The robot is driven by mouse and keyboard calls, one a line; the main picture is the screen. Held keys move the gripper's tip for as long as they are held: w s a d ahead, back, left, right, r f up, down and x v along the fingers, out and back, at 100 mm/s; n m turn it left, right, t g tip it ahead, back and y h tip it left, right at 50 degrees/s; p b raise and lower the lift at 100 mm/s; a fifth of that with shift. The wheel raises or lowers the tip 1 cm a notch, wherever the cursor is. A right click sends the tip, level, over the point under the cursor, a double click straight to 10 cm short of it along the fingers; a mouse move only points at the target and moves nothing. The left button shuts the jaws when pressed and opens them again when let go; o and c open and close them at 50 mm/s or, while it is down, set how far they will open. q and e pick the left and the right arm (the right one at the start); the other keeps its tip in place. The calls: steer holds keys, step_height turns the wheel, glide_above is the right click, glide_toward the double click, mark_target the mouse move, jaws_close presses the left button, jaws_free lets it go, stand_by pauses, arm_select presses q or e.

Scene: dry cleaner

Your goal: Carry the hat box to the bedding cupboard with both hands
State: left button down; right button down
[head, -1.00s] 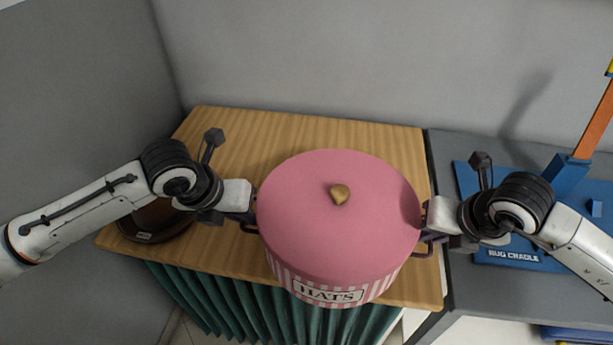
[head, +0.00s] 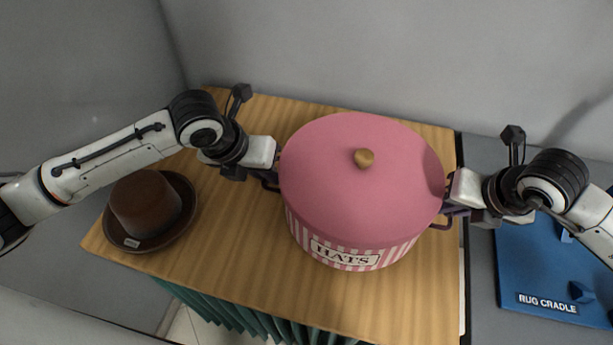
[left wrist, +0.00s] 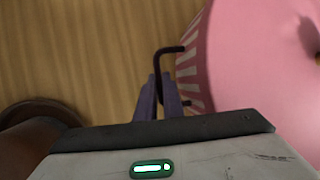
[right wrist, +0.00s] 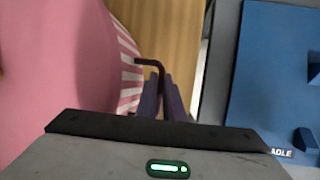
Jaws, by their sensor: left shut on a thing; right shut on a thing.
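The hat box (head: 350,190) is a round pink box with a pink lid, a gold knob, striped sides and a HATS label. It is over the wooden top; whether it touches the wood is hard to tell. My left gripper (head: 270,180) is shut on its left handle, and the dark handle shows between the fingers in the left wrist view (left wrist: 160,95). My right gripper (head: 450,210) is shut on the right handle, which also shows in the right wrist view (right wrist: 160,90). No bedding cupboard can be made out for certain.
A brown hat (head: 146,205) lies on the left of the wooden top (head: 225,265). A green pleated curtain (head: 235,315) hangs below its front edge. A blue rug cradle (head: 545,275) is on the grey surface at right. Grey walls stand behind and at left.

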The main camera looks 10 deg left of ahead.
arm_select(q)
steer(key=shift+s+r, duration=0.15)
arm_select(e)
steer(key=shift+s+r, duration=0.1)
steer(key=shift+s, duration=0.05)
arm_select(q)
steer(key=shift+f, duration=0.25)
arm_select(e)
steer(key=shift+f, duration=0.2)
